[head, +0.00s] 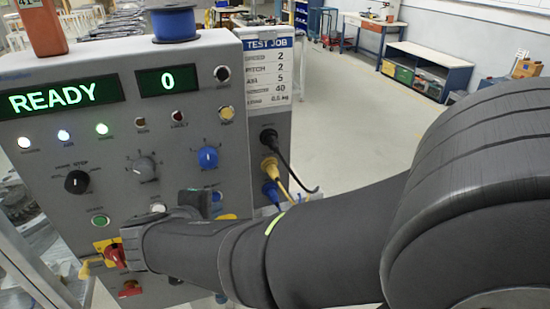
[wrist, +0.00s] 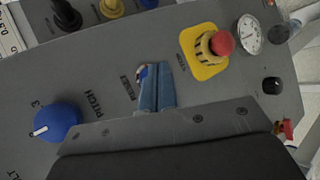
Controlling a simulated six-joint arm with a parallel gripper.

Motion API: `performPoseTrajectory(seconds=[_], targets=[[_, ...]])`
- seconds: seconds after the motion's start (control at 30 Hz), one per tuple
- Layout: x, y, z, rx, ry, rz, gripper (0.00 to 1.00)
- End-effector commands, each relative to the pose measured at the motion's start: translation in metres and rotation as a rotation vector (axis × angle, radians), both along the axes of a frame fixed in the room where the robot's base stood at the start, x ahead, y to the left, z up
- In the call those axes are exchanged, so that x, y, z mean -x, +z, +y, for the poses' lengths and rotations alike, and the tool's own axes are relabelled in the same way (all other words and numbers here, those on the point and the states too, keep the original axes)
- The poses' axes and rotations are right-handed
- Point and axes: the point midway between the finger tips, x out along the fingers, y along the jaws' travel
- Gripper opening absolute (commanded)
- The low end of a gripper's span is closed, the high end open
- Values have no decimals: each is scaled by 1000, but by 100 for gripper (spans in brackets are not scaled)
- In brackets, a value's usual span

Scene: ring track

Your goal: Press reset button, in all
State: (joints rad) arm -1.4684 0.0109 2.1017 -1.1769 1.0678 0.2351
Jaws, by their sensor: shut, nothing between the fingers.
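My gripper (wrist: 154,70) is shut and empty, its two pale blue fingers side by side over the grey panel. The tips are at a small blue button (wrist: 140,73) with a label beside it that looks like RESET. The fingers mostly cover it, and I cannot tell whether they touch or press it. In the head view my arm crosses the lower panel, and a bit of blue shows beside the dark wrist part, probably this button (head: 216,197). The green display (head: 62,97) reads READY and the smaller one (head: 168,80) reads 0.
A blue PITCH knob (wrist: 54,122) and a red emergency stop (wrist: 221,43) on a yellow plate flank the fingers. A red rotary switch (head: 116,255), a green button (head: 99,220) and plugged cables (head: 272,170) are also near. The floor at right is open.

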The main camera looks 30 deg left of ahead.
Motion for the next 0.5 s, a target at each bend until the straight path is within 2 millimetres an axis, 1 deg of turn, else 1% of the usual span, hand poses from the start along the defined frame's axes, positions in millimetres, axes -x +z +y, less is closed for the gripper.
performPoseTrajectory(seconds=[0.3, 0.5], targets=[[22, 0, -21, -2, 3, 0, 0], [33, 0, -32, -2, 3, 0, 0]])
